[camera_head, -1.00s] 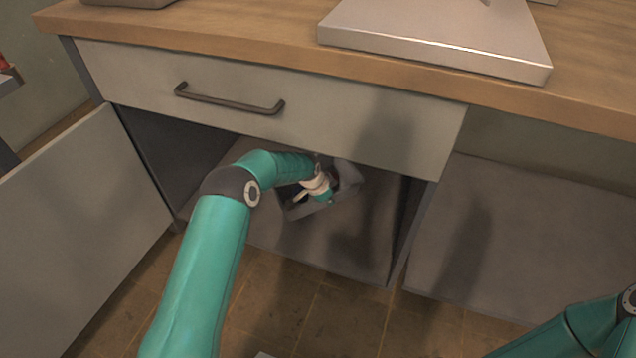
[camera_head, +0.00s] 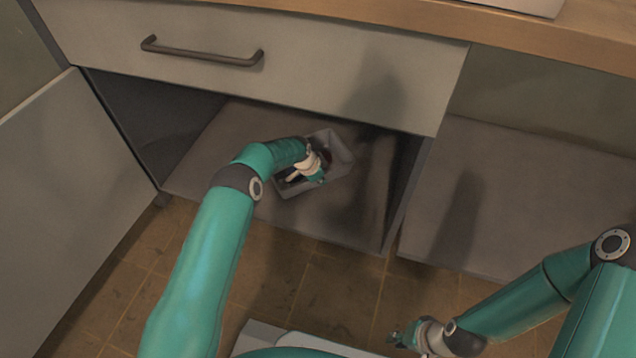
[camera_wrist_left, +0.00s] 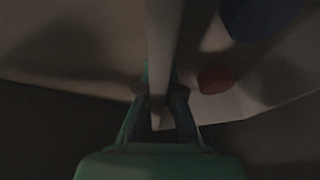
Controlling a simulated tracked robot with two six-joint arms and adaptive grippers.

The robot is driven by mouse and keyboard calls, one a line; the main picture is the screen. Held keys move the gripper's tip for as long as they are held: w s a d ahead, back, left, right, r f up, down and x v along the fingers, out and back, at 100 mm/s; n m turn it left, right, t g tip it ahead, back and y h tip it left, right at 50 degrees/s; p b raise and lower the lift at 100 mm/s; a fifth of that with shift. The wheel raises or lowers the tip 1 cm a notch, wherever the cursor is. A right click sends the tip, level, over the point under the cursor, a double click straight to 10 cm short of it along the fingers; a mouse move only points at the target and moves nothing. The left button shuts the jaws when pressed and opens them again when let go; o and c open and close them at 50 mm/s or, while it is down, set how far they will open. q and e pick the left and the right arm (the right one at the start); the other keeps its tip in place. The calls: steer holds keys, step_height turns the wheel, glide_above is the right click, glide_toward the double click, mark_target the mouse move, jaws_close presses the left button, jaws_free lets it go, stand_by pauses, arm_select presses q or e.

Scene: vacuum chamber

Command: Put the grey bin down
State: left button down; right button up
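The grey bin (camera_head: 341,149) is inside the open lower cabinet, over the cabinet floor (camera_head: 205,170). I cannot tell whether it touches the floor. My left gripper (camera_head: 316,174) reaches into the cabinet at the bin, and my arm hides part of it. In the left wrist view the fingers (camera_wrist_left: 160,100) stand on both sides of the bin's thin wall (camera_wrist_left: 163,50) and look closed on it. My right gripper (camera_head: 398,339) is low in front of the cabinet, away from the bin; its fingers are too small to read.
A red item (camera_wrist_left: 214,80) and a dark blue item (camera_wrist_left: 258,15) show beside the held wall in the left wrist view. A drawer with a dark handle (camera_head: 203,52) is above the opening. The cabinet door (camera_head: 70,190) stands open at the left. Cabinet floor right of the bin is bare.

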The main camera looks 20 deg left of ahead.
arm_select(q)
steer(key=shift+w+f, duration=0.15)
steer(key=shift+f, duration=0.25)
arm_select(e)
steer(key=shift+f, duration=0.25)
arm_select(q)
steer(key=shift+f, duration=0.4)
steer(key=shift+f, duration=0.2)
steer(key=c, duration=1.3)
jaws_free()
steer(key=shift+f, duration=0.1)
